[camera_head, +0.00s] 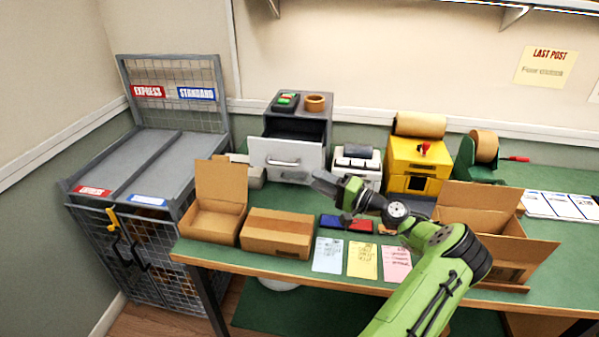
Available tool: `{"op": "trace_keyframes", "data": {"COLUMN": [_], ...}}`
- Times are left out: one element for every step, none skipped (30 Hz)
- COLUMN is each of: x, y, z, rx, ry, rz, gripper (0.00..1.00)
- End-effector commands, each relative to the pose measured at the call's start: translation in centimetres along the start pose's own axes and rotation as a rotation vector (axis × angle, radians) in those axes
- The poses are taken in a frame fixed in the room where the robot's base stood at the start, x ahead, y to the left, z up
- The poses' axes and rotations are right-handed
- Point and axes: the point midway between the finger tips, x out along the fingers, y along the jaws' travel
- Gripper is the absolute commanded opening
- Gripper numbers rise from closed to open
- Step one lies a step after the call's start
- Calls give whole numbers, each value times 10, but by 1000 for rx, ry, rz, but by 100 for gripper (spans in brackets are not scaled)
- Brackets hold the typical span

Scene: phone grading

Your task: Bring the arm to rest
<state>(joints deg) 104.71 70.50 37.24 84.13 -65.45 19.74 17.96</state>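My green arm (425,285) reaches up from the bottom right over the green-topped table (250,273). My gripper (330,192) is at its left end, above the table, in front of the grey cabinet with the open drawer and the white device. The fingers are small and dark, and I cannot tell whether they are open or shut. I see nothing clearly held in them.
An open carton (215,222) and a closed one (277,240) stand left; a large open carton (513,250) stands right of my arm. The drawer (285,160) juts out. A yellow machine (415,165) stands behind. Coloured cards (362,260) lie in front. A wire cage (150,250) stands far left.

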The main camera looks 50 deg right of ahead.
Motion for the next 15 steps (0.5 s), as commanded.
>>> {"op": "trace_keyframes", "data": {"x": [-10,-14,-19,-22,-23,-25,-26,-26,-26,-26,-26,-26,-26,-26,-26], "y": [0,0,0,0,0,0,0,0,0,0,0,0,0,0,0], "z": [-1,-1,-1,0,0,0,0,0,0,0,0,0,0,0,0], "rx": [1,0,0,1,1,1,0,0,0,0,0,0,0,0,0], "ry": [2,2,2,1,0,-1,-1,-1,-2,-1,-1,-1,-1,-1,-1], "rz": [2,1,1,1,1,1,1,1,1,1,1,1,1,1,1], "gripper": [36,36,36,36,36,36,36,36,36,36,36,36,36,36,36]}}
